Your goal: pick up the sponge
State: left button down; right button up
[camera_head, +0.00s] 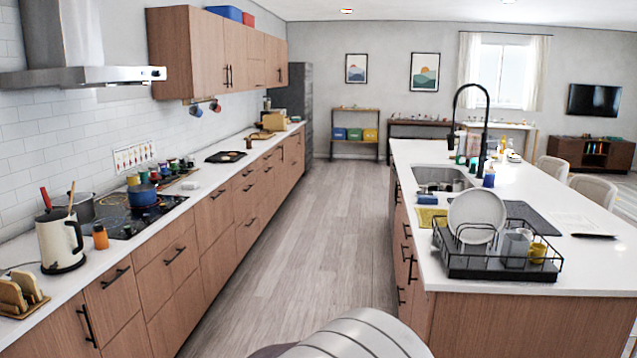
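No sponge can be made out for certain. A small flat blue piece (427,199) lies on the island counter at the near-left edge of the sink (442,180). It may be the sponge, but it is too small to tell. A yellow cloth-like piece (432,217) lies just nearer, beside the dish rack. Neither of my grippers is in view.
The island counter (575,268) holds a black dish rack (500,268) with a white plate (477,213), cups and a tall black faucet (486,120). A kitchen counter (100,265) with a stove runs along the left. The wooden floor (325,220) between is clear.

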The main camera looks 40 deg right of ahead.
aim_at(188, 185)
jog(key=z, duration=0.8)
jog(key=u, duration=1.25)
jog(key=z, duration=1.25)
jog(key=i+l+z, duration=0.1)
jog(key=i+l, duration=0.15)
jog(key=i, duration=0.15)
jog(key=i+l+z, duration=0.1)
jog(key=i, duration=0.35)
jog(key=i+l+z, duration=0.1)
jog(key=i+l, duration=0.15)
jog(key=i, duration=0.2)
jog(key=i+l, duration=0.15)
jog(key=i, duration=1.35)
jog(key=i+j+z, duration=0.1)
jog(key=i, duration=2.7)
jog(key=j+u, duration=0.05)
